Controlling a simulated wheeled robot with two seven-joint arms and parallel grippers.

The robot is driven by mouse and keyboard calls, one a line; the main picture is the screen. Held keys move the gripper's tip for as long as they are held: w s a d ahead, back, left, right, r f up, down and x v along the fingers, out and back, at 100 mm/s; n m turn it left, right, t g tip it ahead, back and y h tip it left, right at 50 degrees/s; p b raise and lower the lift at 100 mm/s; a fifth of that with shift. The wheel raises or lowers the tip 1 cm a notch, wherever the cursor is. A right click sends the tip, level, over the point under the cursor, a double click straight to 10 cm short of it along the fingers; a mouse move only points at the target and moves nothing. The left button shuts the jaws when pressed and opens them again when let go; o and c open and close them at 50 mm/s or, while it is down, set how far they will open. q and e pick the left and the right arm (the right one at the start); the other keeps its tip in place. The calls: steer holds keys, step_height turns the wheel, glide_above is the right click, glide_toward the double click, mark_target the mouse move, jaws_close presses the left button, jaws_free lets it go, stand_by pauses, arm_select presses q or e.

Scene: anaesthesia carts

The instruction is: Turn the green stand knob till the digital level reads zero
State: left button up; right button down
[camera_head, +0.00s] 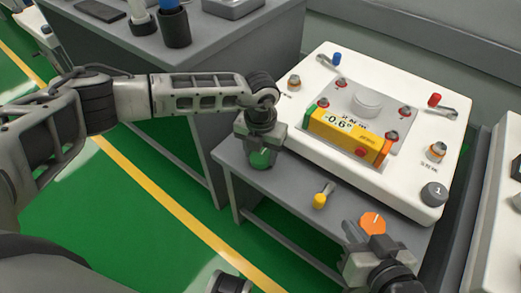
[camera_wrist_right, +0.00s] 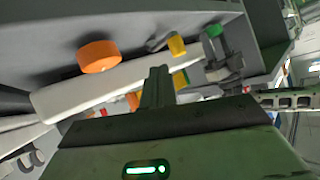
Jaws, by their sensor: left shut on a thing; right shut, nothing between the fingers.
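The green stand knob (camera_head: 261,158) is at the front left edge of the grey stand, and it also shows in the right wrist view (camera_wrist_right: 215,31). My left gripper (camera_head: 260,143) reaches down from above and is shut on the knob. The yellow digital level (camera_head: 338,130) lies on the white stand plate, and its display appears to read -0.6°. My right gripper (camera_head: 354,234) is shut and empty beside the orange knob (camera_head: 373,221). In the right wrist view its fingers (camera_wrist_right: 158,82) are together, apart from the knobs.
A yellow knob (camera_head: 320,201) sits between the green and orange knobs. The white plate (camera_head: 400,184) carries a round disc (camera_head: 367,102), several small knobs and a dark grey knob (camera_head: 434,194). A grey cart (camera_head: 200,70) with dark cups stands behind my left arm.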

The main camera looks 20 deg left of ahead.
arm_select(q)
steer(key=shift+r+n+p, duration=0.15)
steer(key=shift+n+p, duration=0.55)
steer(key=shift+n, duration=0.3)
steer(key=shift+n+p, duration=0.6)
steer(key=shift+n, duration=0.3)
steer(key=shift+n+p, duration=0.35)
steer(key=shift+n, duration=0.15)
steer(key=shift+n+p, duration=0.3)
steer(key=shift+n, duration=0.1)
steer(key=n+p, duration=0.2)
steer(key=n, duration=0.1)
steer(key=shift+n+p, duration=0.75)
steer(key=shift+n, duration=0.35)
arm_select(e)
steer(key=s+d+r+h, duration=0.1)
steer(key=d+r, duration=0.2)
steer(key=r, duration=0.3)
steer(key=shift+s+r+m+h, duration=0.15)
steer(key=shift+r+m+h, duration=0.15)
steer(key=shift+m, duration=0.1)
arm_select(q)
steer(key=o, duration=1)
